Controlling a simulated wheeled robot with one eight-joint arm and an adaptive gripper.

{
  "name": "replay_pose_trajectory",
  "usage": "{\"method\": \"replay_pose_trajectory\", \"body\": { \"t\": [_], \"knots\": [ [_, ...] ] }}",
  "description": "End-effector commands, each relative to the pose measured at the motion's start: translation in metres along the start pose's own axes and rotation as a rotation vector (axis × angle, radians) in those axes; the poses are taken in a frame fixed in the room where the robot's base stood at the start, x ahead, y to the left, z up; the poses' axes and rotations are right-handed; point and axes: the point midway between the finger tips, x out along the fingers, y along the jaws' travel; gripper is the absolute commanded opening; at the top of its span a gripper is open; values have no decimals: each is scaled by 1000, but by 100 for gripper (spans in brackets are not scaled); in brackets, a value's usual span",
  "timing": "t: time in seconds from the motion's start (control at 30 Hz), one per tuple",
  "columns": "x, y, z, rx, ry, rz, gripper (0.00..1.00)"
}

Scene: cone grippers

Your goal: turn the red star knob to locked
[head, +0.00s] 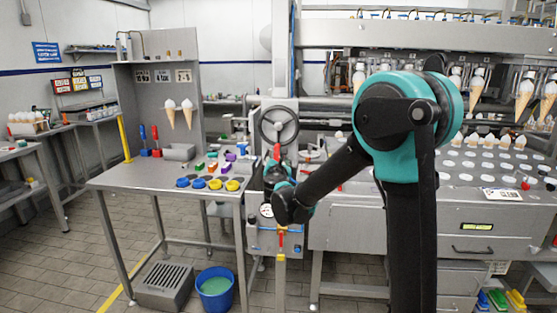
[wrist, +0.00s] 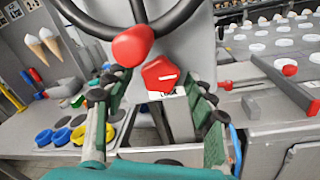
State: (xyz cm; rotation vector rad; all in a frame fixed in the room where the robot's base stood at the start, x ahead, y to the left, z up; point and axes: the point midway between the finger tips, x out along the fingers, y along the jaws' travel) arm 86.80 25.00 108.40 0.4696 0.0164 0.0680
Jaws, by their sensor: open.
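The red star knob (wrist: 160,75) is in the upper middle of the wrist view, on a grey machine panel. It has a pale mark on its face and a white label with dark lettering just below, too small to read surely. My gripper (wrist: 157,86) is open, with one finger left and one right of the knob in the picture. I see a gap on both sides and no contact; the depth between them is hard to tell. In the head view my gripper (head: 281,166) is in front of the machine panel below the handwheel, and largely covers that area.
A dark handwheel (wrist: 92,28) with a red ball handle (wrist: 132,46) is close above and left of the knob. A red-handled lever (wrist: 290,70) is on the right. A table (head: 130,178) with blue and yellow cups stands on the left.

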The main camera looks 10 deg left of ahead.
Motion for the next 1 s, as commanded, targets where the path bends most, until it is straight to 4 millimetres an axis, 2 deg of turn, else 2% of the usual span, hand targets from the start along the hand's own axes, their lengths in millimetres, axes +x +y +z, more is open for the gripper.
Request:
{"method": "replay_pose_trajectory", "body": {
  "t": [0.17,0.57,0.83,1.0],
  "knots": [
    [0,0,0,0,0,0,55],
    [0,0,0,0,0,0,6],
    [0,0,0,28,-2,2,6],
    [0,0,0,105,-9,6,6]
  ]
}}
